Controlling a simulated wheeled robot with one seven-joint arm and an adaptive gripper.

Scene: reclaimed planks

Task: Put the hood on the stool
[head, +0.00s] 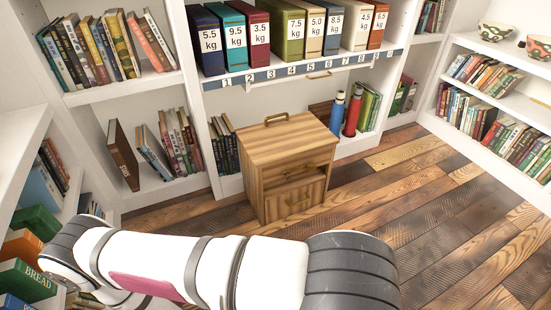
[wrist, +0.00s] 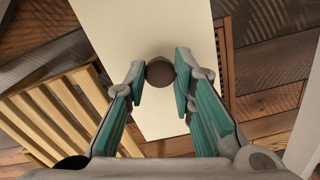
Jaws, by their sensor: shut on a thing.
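In the wrist view, my gripper (wrist: 160,75) is shut on a dark round knob (wrist: 160,70). The knob sits over a pale flat panel (wrist: 175,25), and together they look like the hood, seen from above. A slatted light wooden thing (wrist: 50,112) lies to the left of the panel and looks like the stool; it shows only in part. How high the hood is above what lies below is hard to tell. In the head view, neither hood, stool nor gripper shows; my arm crosses the bottom.
A striped wooden cabinet (head: 287,150) with a handle on top stands by the shelves. Weight-labelled binders (head: 290,30) fill the shelf above it. A red bottle (head: 352,113) and a blue bottle (head: 337,110) stand behind it. The plank floor (head: 440,200) is clear to the right.

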